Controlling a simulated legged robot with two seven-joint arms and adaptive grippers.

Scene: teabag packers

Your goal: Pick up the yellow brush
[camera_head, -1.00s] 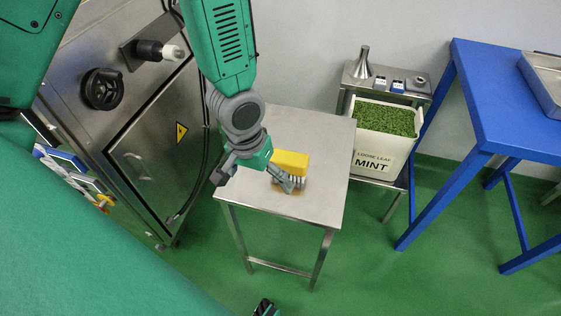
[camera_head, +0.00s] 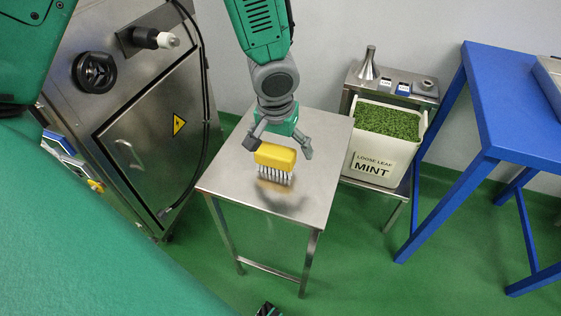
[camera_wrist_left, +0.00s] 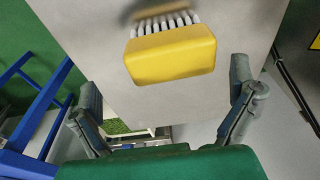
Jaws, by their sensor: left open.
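The yellow brush (camera_head: 275,156) stands on the small steel table (camera_head: 233,178), its yellow block up and white bristles down. My left gripper (camera_head: 279,148) is open and empty just behind the brush. One finger is close to the brush's left end; the other is apart from its right end. In the left wrist view the brush (camera_wrist_left: 171,55) lies ahead of my left gripper (camera_wrist_left: 165,88), between the lines of its spread fingers and apart from both.
A steel cabinet (camera_head: 152,135) with a black handwheel stands at the left. A white bin (camera_head: 372,165) of green mint leaves stands at the right on a low rack, beside a blue table (camera_head: 515,118). The steel table's front is clear.

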